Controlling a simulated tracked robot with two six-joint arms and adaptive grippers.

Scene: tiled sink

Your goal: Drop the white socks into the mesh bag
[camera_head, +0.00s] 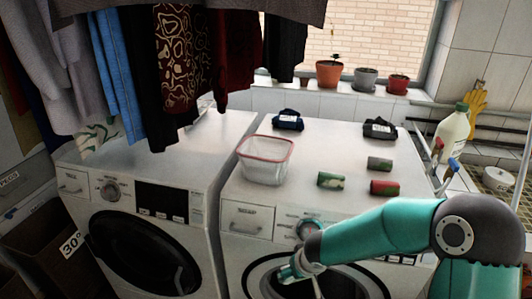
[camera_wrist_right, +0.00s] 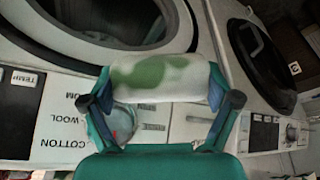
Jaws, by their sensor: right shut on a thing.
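My right gripper (camera_head: 300,268) is low in front of the right washing machine's round door in the head view. In the right wrist view the gripper (camera_wrist_right: 160,100) is shut on a rolled pair of white socks with green patches (camera_wrist_right: 155,78), held crosswise between the fingers. In the head view the roll is too small to make out clearly. The mesh bag (camera_head: 265,162), whitish with a red rim, stands open on top of the right machine, near its left edge. I cannot see its bottom clearly. My left gripper is not in view.
On the right machine (camera_head: 325,143) lie a green-and-white roll (camera_head: 331,180), a dark green roll (camera_head: 379,163), a red-and-green roll (camera_head: 384,188), a dark blue bundle (camera_head: 288,120) and a black bundle (camera_head: 380,128). Clothes (camera_head: 180,60) hang over the left machine (camera_head: 190,150).

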